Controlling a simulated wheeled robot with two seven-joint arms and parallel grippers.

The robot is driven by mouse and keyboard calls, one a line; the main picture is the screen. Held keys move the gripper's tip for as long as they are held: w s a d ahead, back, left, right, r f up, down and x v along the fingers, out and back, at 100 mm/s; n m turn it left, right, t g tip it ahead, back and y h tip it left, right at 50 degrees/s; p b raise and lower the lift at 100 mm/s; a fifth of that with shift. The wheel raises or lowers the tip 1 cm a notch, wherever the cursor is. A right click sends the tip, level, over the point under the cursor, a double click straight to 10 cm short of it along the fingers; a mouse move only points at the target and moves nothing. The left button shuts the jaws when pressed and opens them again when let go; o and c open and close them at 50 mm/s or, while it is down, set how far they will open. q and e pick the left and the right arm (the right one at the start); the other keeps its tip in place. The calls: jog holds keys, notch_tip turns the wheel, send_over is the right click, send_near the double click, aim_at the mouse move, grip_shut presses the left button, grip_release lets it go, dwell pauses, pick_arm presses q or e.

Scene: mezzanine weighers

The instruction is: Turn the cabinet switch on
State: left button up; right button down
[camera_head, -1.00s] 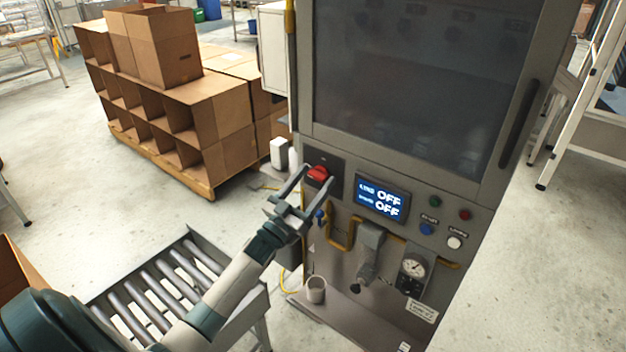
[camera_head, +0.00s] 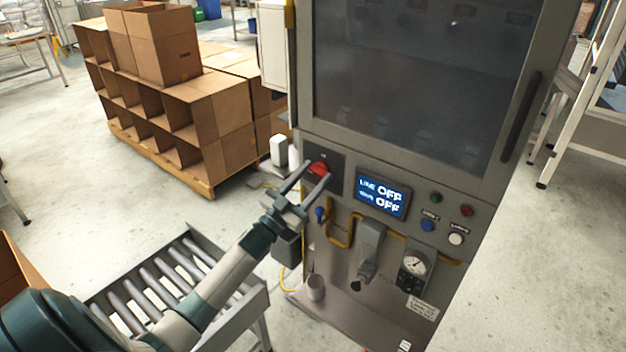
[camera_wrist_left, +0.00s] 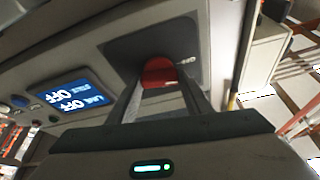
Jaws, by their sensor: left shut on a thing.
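The red cabinet switch (camera_head: 319,168) is a knob on a dark plate at the upper left of the cabinet's panel (camera_head: 330,270). My left gripper (camera_head: 308,177) is at the switch, with its two fingers on either side of the knob. In the left wrist view the red switch (camera_wrist_left: 158,73) sits between the fingertips, and the gripper is shut on it. The display (camera_head: 382,195) beside it reads OFF on both lines. My right gripper is not in view.
Green, red, blue and white buttons (camera_head: 455,239) and a gauge (camera_head: 414,264) are right of and below the display. A yellow pipe (camera_head: 341,243) runs below the switch. A roller conveyor (camera_head: 170,275) and stacked cardboard boxes (camera_head: 215,120) stand to the left.

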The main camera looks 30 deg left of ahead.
pick_arm(q)
jog(key=m+h+b, duration=0.1)
jog(key=m, duration=0.2)
jog(key=m+g+h+b, duration=0.1)
jog(key=m, duration=0.2)
jog(key=shift+a+f+h, duration=0.1)
jog(key=shift+h, duration=0.3)
jog(key=m+g+h, duration=0.1)
jog(key=m, duration=0.2)
jog(key=shift+m, duration=0.4)
jog(key=shift+m+g+h, duration=0.3)
jog(key=shift+m+g, duration=0.3)
jog(key=shift+m, duration=0.6)
jog(key=m, duration=0.1)
jog(key=m+g, duration=0.1)
jog(key=m, duration=0.2)
jog(key=shift+r+g+h, duration=0.25)
jog(key=shift+g+h, duration=0.05)
jog(key=shift+m+g+p, duration=0.6)
jog(key=shift+m+g, duration=0.1)
jog(key=shift+m, duration=0.9)
jog(key=shift+f, duration=0.1)
jog(key=o, duration=1)
jog(key=shift+c, duration=0.2)
jog(key=shift+o, duration=0.5)
